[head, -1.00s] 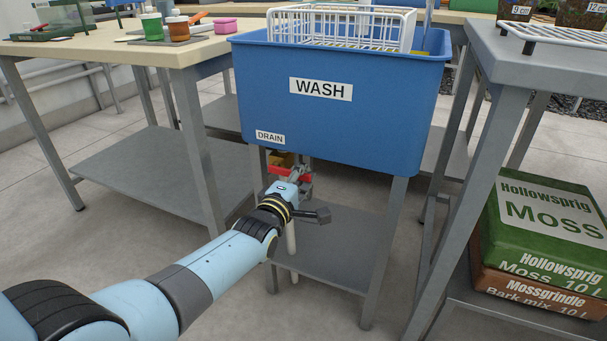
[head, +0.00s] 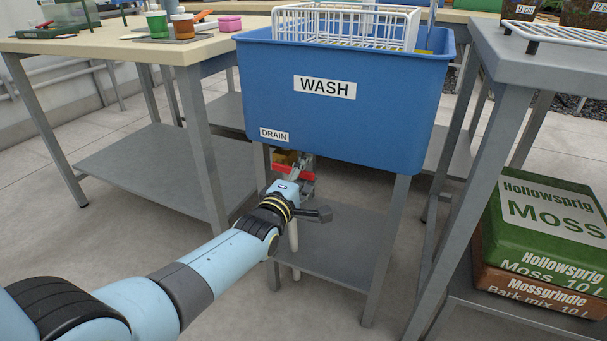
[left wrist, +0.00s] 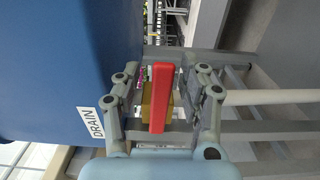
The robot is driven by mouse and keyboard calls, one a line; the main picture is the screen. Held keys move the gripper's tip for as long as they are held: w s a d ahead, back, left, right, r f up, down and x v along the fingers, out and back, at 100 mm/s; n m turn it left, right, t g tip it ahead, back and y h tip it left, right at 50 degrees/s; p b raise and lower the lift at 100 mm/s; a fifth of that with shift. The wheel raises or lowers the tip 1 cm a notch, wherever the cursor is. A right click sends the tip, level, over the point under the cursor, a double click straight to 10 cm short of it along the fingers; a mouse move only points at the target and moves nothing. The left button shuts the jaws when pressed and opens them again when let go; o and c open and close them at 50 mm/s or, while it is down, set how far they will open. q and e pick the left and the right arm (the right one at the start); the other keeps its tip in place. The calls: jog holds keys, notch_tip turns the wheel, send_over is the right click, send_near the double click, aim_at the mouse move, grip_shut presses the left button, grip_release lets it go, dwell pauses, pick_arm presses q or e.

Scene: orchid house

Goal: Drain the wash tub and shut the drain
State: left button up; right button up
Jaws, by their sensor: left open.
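The blue wash tub (head: 345,120) stands on a grey frame with a WASH label on its front. A DRAIN label (head: 274,135) is at its lower left, and it also shows in the left wrist view (left wrist: 91,121). Under it is the drain valve, with a brass body (left wrist: 147,103) and a red lever handle (left wrist: 160,97). My left gripper (left wrist: 168,92) is open, with its fingers on either side of the red handle; I cannot tell whether they touch it. In the head view my left wrist partly hides the valve. A pale drain pipe (head: 293,240) hangs below. My right gripper is not in view.
A white wire rack (head: 350,25) sits in the tub. A bench (head: 110,50) with pots stands at left. A grey table (head: 535,62) stands at right, with moss bags (head: 545,235) on its lower shelf. The tub stand's legs and lower shelf (head: 330,245) are close to my left arm.

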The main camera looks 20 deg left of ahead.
pick_arm(q)
jog(key=s, duration=1.2)
jog(key=shift+a, duration=0.25)
jog(key=s+a+f+m+g, duration=0.2)
jog(key=s+f+m+g, duration=0.25)
jog(key=s+f, duration=0.6)
jog(key=s+a+f+m+g+y, duration=0.1)
jog(key=s+a+f+m+g, duration=0.45)
jog(key=s, duration=0.85)
jog(key=s+d+f+m+g, duration=0.15)
jog(key=s+f+g, duration=0.25)
jog(key=s+f, duration=0.75)
jog(key=s+r+m+g+p, duration=0.1)
jog(key=s+m+p, duration=0.2)
jog(key=s+p, duration=0.3)
jog(key=s+a+r+m+g+p, duration=0.1)
jog(key=s+r+m+g+p, duration=0.1)
jog(key=s+p, duration=0.5)
jog(key=s+m, duration=0.1)
jog(key=s, duration=0.4)
jog(key=shift+r+m+g+y+p, duration=0.3)
jog(key=shift+m, duration=0.05)
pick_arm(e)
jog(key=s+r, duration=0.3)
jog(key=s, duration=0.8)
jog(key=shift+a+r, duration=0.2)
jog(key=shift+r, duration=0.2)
